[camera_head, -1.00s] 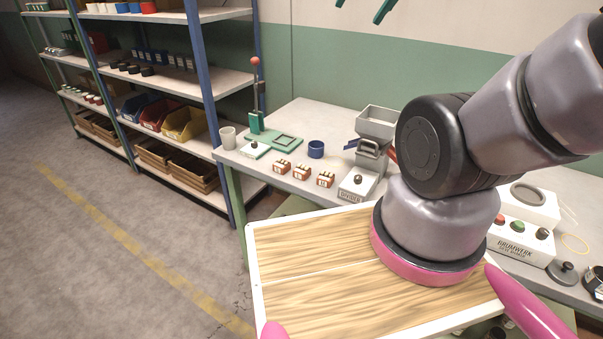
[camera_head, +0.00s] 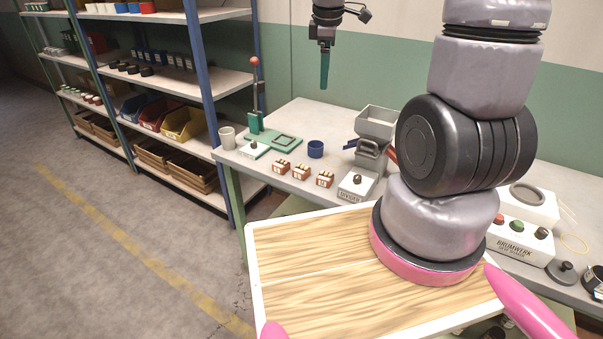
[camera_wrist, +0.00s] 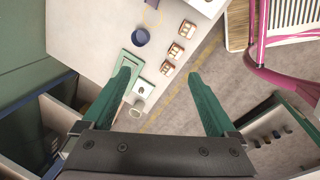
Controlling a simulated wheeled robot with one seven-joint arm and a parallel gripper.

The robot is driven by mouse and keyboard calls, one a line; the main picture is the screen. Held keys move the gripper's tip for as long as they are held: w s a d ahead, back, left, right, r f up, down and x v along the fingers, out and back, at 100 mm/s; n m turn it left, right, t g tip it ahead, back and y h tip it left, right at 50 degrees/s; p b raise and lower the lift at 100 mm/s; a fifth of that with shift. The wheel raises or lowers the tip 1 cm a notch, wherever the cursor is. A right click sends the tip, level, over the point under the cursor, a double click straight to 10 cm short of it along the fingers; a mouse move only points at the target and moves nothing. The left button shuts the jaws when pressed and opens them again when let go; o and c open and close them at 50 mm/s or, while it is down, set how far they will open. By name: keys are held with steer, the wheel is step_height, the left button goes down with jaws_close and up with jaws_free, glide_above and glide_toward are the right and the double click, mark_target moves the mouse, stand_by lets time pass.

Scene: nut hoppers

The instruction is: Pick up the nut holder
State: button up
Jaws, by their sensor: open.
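Three small brown blocks with pale pieces on them stand in a row on the bench; they look like nut holders: left (camera_head: 281,166), middle (camera_head: 301,171) and right (camera_head: 325,179). I cannot tell which one the task names. They show in the wrist view too, at the top (camera_wrist: 187,29), in the middle (camera_wrist: 176,51) and lowest (camera_wrist: 167,72). My gripper (camera_head: 324,84) hangs high above the back of the bench, fingers down. In the wrist view its green fingers (camera_wrist: 158,74) are wide apart with nothing between them.
A blue cup (camera_head: 316,149), a green press (camera_head: 257,124) with a red-knobbed lever and a grey cup (camera_head: 227,137) stand near the blocks. A grey hopper (camera_head: 376,124) stands to their right. A shelf rack (camera_head: 180,80) with bins is at left.

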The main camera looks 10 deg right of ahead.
steer(key=w+a+f+n+g, duration=0.1)
steer(key=w+a+f+n, duration=0.1)
steer(key=f+n, duration=0.4)
steer(key=w+a+f+n+g, duration=0.1)
steer(key=w+f+n, duration=0.15)
steer(key=f, duration=0.65)
steer(key=n, duration=0.5)
glide_above(301, 169)
steer(key=shift+m+y, duration=0.25)
steer(key=shift+y, duration=0.15)
steer(key=f, duration=1)
steer(key=shift+w+f, duration=0.3)
steer(key=shift+w, duration=0.05)
steer(key=shift+s+d+f, duration=0.1)
steer(key=shift+s+f, duration=0.05)
steer(key=shift+f, duration=1.4)
steer(key=shift+s+f, duration=0.1)
steer(key=shift+f, duration=1.4)
jaws_close()
